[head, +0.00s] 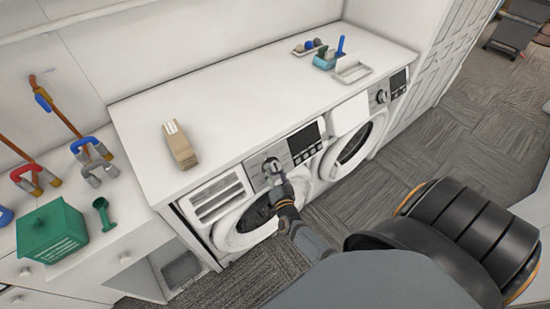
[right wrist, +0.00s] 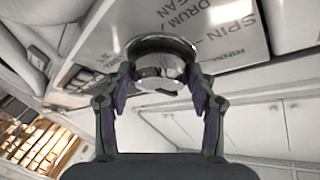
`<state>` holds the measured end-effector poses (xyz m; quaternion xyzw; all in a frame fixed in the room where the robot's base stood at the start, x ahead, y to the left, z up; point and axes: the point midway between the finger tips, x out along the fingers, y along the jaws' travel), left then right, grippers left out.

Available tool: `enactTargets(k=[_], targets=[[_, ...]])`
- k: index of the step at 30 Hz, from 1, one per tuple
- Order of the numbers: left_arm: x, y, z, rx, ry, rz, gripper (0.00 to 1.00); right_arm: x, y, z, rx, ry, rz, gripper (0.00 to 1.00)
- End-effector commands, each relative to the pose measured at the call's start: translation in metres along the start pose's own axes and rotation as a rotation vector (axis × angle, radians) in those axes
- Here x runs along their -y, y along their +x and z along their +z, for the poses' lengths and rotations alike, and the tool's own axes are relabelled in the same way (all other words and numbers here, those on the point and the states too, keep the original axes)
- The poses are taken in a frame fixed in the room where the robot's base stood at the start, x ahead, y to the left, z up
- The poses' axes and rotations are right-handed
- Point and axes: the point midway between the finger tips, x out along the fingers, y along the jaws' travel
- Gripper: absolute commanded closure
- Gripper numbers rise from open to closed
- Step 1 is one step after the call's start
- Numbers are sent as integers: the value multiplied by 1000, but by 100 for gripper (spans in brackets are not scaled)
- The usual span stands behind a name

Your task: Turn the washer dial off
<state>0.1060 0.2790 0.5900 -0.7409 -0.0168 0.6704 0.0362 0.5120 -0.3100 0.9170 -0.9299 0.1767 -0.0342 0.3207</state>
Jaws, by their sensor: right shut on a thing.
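The washer (head: 238,238) is the left of two white front-loading machines under a white counter. Its silver round dial (head: 270,166) sits on the grey control panel, left of a dark display. My right gripper (head: 274,172) is at the dial, with its fingers around it. In the right wrist view the dial (right wrist: 160,65) is a shiny round knob between the two fingers of the gripper (right wrist: 163,88), which is shut on it. The fingers partly cover the dial, and its pointer setting cannot be read. My left gripper is in neither view.
A second machine (head: 350,145) stands to the right. On the counter (head: 240,95) are a tan box (head: 179,145) and a teal caddy (head: 325,60) near a white tray (head: 353,71). A green basket (head: 50,232) is on the left cabinet. Carpet floor in front is open.

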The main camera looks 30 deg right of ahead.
Motion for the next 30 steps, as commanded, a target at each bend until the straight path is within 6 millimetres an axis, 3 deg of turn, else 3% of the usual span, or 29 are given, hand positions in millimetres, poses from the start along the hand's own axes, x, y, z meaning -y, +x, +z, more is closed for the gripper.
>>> enactTargets(k=[5, 6, 11, 22, 26, 30], targets=[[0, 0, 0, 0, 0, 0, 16, -1, -1, 1, 2, 0, 1, 74], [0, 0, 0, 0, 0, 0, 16, -1, -1, 1, 2, 0, 1, 42], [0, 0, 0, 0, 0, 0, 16, -1, 0, 1, 1, -1, 1, 20], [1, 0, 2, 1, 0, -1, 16, -1, -5, 1, 1, -1, 0, 20], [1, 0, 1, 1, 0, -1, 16, -1, -28, 1, 3, -1, 2, 20], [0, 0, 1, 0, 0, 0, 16, -1, -63, 1, 4, 0, 3, 20]])
